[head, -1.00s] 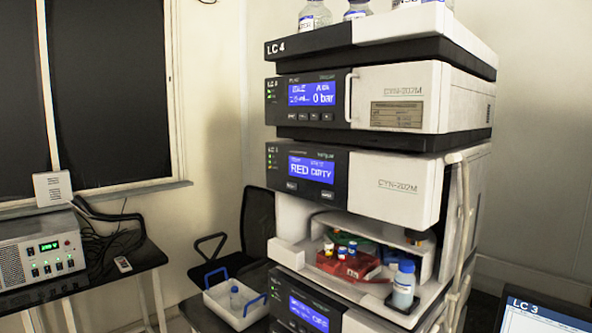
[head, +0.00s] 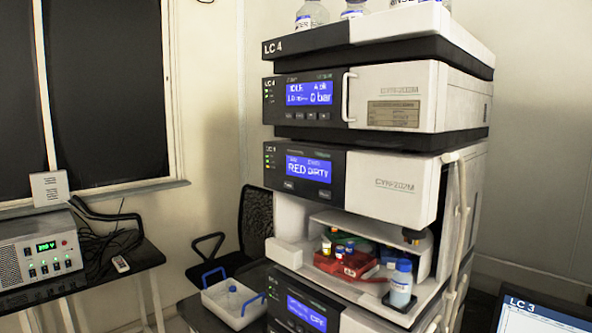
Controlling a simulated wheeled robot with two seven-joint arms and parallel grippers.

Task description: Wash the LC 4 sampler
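The LC 4 stack stands right of centre in the head view, with the LC 4 label on its top tray (head: 400,38). The sampler module (head: 390,186) has a blue display (head: 310,169) reading RED and DIRTY. Below its front panel is an open bay with a red vial rack (head: 340,266) holding several capped vials. A blue-capped bottle (head: 401,284) stands at the bay's right front. Neither of my grippers is in view.
A pump module (head: 392,99) reading 0 bar sits above the sampler. Bottles (head: 312,14) stand on top. A white caddy with blue handles (head: 220,310) is at lower left. A power supply (head: 38,252) stands on the left table, and a screen labelled LC 3 (head: 540,316) is at lower right.

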